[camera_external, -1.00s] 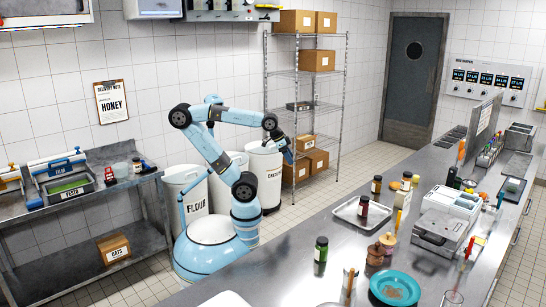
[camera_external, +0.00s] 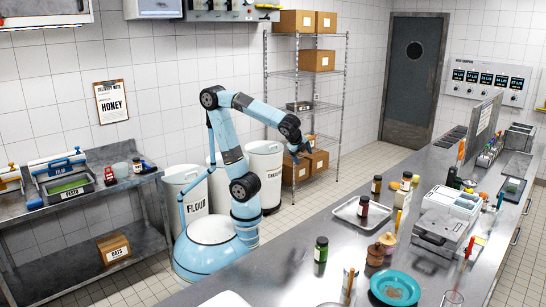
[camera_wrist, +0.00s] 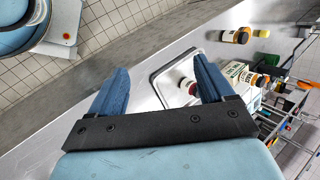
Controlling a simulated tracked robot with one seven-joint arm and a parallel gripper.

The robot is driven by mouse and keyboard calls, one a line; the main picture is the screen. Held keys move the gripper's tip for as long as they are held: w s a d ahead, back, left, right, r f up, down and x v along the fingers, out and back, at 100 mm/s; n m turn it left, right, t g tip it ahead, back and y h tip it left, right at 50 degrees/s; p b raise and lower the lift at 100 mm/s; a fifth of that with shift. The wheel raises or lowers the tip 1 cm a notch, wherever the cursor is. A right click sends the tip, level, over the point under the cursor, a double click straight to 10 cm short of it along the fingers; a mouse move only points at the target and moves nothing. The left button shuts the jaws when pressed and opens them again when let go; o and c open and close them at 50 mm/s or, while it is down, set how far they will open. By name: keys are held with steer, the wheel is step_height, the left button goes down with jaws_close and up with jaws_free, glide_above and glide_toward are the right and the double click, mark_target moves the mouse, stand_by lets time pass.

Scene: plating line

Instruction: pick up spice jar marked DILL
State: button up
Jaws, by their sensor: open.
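Several spice jars stand on the steel counter, and none of their labels reads clearly as DILL. A green jar (camera_external: 321,249) stands at the near edge. A red jar (camera_external: 363,208) stands on a metal tray (camera_external: 347,214). My gripper (camera_external: 304,153) is in the air left of the counter, apart from every jar. In the wrist view my gripper (camera_wrist: 161,65) is open and empty.
A wire rack (camera_external: 306,90) with boxes and white bins (camera_external: 264,175) stand behind my arm.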

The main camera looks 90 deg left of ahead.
steer(key=w+d+r+m+t+y, duration=0.15)
steer(key=d+m+t, duration=0.25)
steer(key=d+m, duration=0.5)
steer(key=w+d+m+t+y, duration=0.1)
steer(key=w+d+m+t, duration=0.3)
steer(key=d, duration=0.8)
steer(key=s+d+m+t+h, duration=0.3)
steer(key=s+d+m, duration=0.2)
steer(key=d, duration=0.5)
steer(key=s+d+m+t+h, duration=0.3)
steer(key=s+d+m, duration=0.25)
steer(key=d, duration=0.45)
glide_toward(322, 249)
steer(key=shift+s+a+r+m, duration=0.15)
steer(key=shift+s+a+r, duration=0.2)
steer(key=shift+a+r, duration=0.2)
steer(key=shift+s+a+r+m, duration=0.1)
steer(key=shift+s+a+r, duration=0.25)
steer(key=shift+r, duration=0.2)
steer(key=shift+w+f, duration=0.1)
steer(key=shift+f, duration=0.15)
steer(key=shift+w+a+f, duration=0.1)
steer(key=shift+w, duration=0.15)
steer(key=w, duration=0.8)
steer(key=shift+a, duration=0.3)
steer(key=shift+w+a+f, duration=0.1)
steer(key=shift+w+a, duration=0.1)
steer(key=shift+w, duration=1.1)
steer(key=shift+w+a, duration=0.15)
steer(key=shift+w, duration=1.15)
